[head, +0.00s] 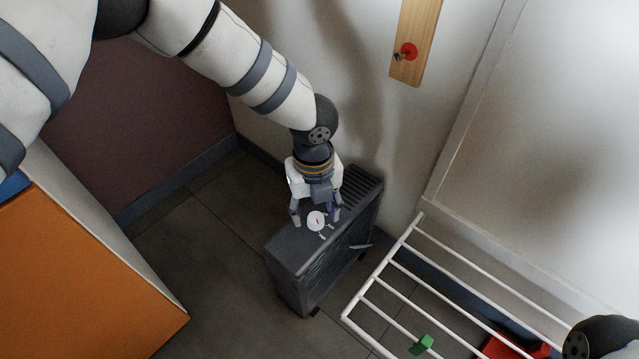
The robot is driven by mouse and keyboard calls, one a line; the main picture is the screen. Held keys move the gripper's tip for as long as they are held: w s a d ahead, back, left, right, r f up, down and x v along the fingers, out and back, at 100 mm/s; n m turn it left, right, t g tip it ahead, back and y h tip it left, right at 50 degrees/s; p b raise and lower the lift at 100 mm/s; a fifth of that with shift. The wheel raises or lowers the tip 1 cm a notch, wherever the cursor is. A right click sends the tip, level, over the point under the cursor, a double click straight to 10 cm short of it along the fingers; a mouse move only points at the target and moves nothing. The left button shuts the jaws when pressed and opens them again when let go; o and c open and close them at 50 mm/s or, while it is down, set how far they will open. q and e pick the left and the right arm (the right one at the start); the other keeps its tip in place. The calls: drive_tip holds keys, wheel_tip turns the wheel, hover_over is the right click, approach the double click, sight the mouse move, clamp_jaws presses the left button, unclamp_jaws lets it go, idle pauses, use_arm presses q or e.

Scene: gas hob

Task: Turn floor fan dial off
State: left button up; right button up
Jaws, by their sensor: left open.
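The floor fan (293,259) is a dark grey box-shaped unit on the tiled floor near the wall. A round white dial (316,221) with a small red mark sits on its top. My left gripper (316,216) reaches down over the top with its fingers open, one to each side of the dial. I cannot tell whether the fingers touch the dial. Part of my right arm shows at the lower right corner; its gripper is out of view.
A white rack (402,262) with a green clip (421,345) stands to the right of the fan. An orange-topped cabinet (80,285) is at the left. A wooden board (414,40) with a red knob hangs on the wall. Floor is clear between cabinet and fan.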

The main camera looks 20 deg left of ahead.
use_arm(q)
drive_tip(key=shift+f, duration=0.9)
drive_tip(key=shift+c, duration=0.3)
clamp_jaws()
